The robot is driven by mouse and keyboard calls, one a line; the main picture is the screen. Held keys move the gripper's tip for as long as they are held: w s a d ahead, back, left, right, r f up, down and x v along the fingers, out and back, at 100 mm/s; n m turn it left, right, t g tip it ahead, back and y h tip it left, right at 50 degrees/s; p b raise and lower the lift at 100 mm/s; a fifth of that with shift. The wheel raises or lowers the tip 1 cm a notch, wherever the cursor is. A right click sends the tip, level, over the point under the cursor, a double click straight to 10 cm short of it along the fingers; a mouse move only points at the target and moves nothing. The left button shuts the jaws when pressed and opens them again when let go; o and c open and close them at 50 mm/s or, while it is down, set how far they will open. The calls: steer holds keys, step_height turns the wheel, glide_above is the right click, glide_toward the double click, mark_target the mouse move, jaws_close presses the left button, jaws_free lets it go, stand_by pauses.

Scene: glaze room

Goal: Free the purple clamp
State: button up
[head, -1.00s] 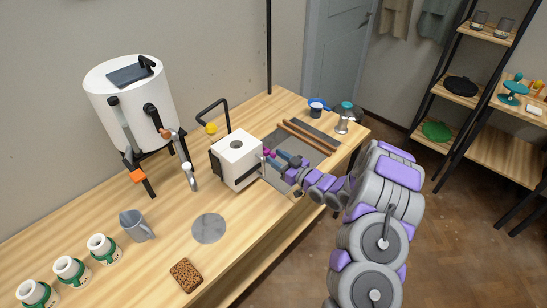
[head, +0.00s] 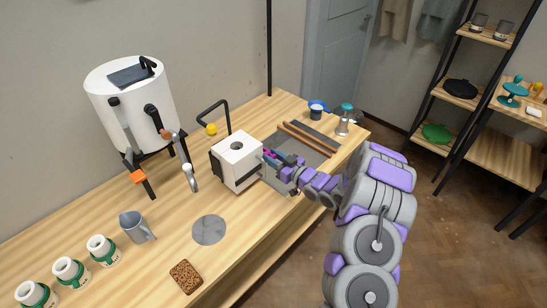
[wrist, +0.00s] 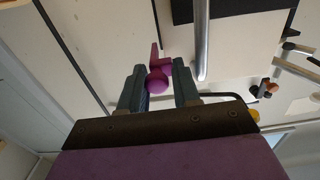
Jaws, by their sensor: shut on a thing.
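The purple clamp (head: 270,155) is at the right side of a white block (head: 238,150) with a round hole on top and a black band. In the wrist view the purple clamp (wrist: 157,83) shows a round knob and an upright bar, against the pale block face. My gripper (head: 276,158) reaches the block from the right. In the wrist view my gripper (wrist: 158,85) has a finger on each side of the knob and is shut on it. The fingers hide part of the clamp in the head view.
A grey pitcher (head: 136,226), several white-green cups (head: 70,270), a grey disc (head: 209,230) and a brown sponge (head: 186,276) lie in front. Wooden rods (head: 305,138) and a shaker (head: 344,120) are to the right.

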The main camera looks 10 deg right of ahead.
steer(key=shift+w+d+r, duration=0.1)
steer(key=shift+d, duration=0.05)
jaws_close()
steer(key=shift+r+g+h+p, duration=0.35)
steer(key=shift+r+p, duration=0.4)
steer(key=shift+p, duration=0.45)
steer(key=g+p, duration=0.1)
steer(key=r+h+p, duration=0.1)
steer(key=p, duration=0.1)
steer(key=shift+w+g, duration=0.2)
steer(key=shift+g, duration=0.15)
steer(key=o, duration=0.8)
jaws_free()
steer(key=shift+w+f, duration=0.15)
steer(key=shift+s, duration=0.3)
steer(key=p+v, duration=0.2)
steer(key=v, duration=1.5)
steer(key=shift+p, duration=0.3)
